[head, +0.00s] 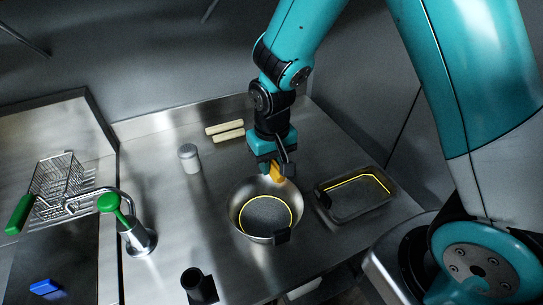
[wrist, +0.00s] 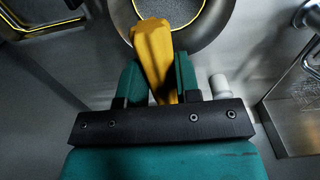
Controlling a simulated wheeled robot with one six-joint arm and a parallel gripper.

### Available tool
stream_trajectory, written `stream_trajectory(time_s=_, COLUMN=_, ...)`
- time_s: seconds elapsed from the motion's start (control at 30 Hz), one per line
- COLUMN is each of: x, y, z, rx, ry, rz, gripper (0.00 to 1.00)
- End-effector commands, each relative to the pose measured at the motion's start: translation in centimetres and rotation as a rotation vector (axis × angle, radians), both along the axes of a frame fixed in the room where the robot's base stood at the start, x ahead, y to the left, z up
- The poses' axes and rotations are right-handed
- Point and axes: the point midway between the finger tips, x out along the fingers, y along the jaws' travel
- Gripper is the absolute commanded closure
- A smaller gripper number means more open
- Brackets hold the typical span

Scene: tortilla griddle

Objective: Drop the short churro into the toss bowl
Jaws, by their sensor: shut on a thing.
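My gripper (head: 273,169) is shut on the short churro (head: 277,176), an orange-yellow stick. In the wrist view the churro (wrist: 154,55) stands out between the two green fingers of my gripper (wrist: 160,78). The toss bowl (head: 237,216) is a round metal bowl with a yellow ring inside and a dark block on its near rim. The churro is above the bowl's far rim in the head view. The bowl (wrist: 205,38) also shows at the top of the wrist view, partly hidden by the churro.
A rectangular metal tray (head: 362,216) with a yellow line stands right of the bowl. Two pale sticks (head: 225,131) lie behind. A white-grey shaker (head: 189,157) stands left. A wire basket (head: 60,177) is far left.

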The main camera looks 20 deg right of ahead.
Motion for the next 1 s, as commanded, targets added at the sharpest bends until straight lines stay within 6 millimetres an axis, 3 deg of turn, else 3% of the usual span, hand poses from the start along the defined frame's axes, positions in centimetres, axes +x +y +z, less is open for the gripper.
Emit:
stream_trajectory(time_s=0.03, x=0.0, y=0.0, z=-1.1, rx=0.000, ry=0.000, rz=0.000, gripper=0.92)
stream_trajectory(time_s=0.3, x=0.0, y=0.0, z=-4.3, rx=0.000, ry=0.000, rz=-0.001, gripper=0.92)
stream_trajectory(time_s=0.67, x=0.0, y=0.0, z=-4.7, rx=0.000, ry=-0.001, rz=-0.001, gripper=0.92)
stream_trajectory(time_s=0.7, x=0.0, y=0.0, z=-4.7, rx=0.000, ry=-0.001, rz=-0.001, gripper=0.65)
stream_trajectory(time_s=0.8, x=0.0, y=0.0, z=-4.7, rx=0.000, ry=0.000, rz=-0.001, gripper=0.42)
stream_trajectory(time_s=1.0, x=0.0, y=0.0, z=-4.7, rx=0.000, ry=0.000, rz=-0.001, gripper=0.40)
